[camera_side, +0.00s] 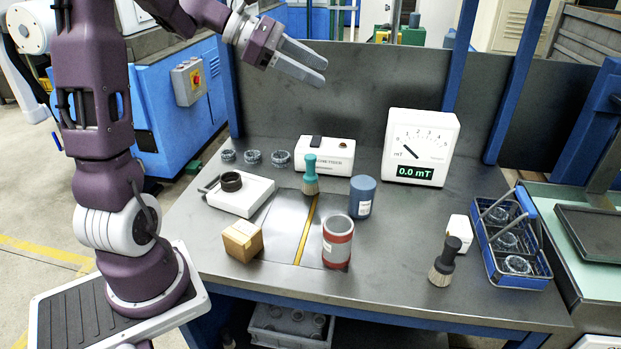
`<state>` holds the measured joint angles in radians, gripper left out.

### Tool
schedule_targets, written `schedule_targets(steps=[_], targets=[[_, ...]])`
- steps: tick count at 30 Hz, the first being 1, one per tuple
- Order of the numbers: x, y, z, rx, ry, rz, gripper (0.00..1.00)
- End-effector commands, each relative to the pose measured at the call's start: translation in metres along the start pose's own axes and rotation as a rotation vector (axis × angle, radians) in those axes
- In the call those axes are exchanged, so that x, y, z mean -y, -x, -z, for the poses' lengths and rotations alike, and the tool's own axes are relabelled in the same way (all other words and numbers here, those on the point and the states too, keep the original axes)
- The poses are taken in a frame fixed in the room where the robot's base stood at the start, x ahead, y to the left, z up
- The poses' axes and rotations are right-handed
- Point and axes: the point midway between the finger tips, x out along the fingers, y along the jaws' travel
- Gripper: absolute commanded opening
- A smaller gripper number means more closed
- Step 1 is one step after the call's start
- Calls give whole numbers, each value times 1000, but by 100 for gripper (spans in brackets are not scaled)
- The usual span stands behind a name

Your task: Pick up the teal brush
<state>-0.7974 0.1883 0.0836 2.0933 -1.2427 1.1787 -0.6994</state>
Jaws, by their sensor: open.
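The teal brush (310,174) stands upright on the grey workbench, with its teal handle up and pale bristles down. It is in front of a white box-shaped device and left of a blue canister. My gripper (318,70) is open and empty, high above the back of the bench. Its two grey fingers point to the right. It is well apart from the brush and above it. A second brush (444,262), with a dark handle, stands at the right front of the bench.
A meter (420,147) reads 0.0 mT. A blue basket (510,240) holds rings at right.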

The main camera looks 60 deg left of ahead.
Motion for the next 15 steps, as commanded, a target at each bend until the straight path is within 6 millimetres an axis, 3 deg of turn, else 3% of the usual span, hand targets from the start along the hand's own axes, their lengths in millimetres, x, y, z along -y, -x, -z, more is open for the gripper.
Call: schedule_targets(steps=[1,3,9,15], targets=[[-32,11,25,31,150,-80,50],[-72,31,60,89,353,-199,50],[-39,-39,174,93,368,-193,50],[-19,-84,250,92,356,-196,50]])
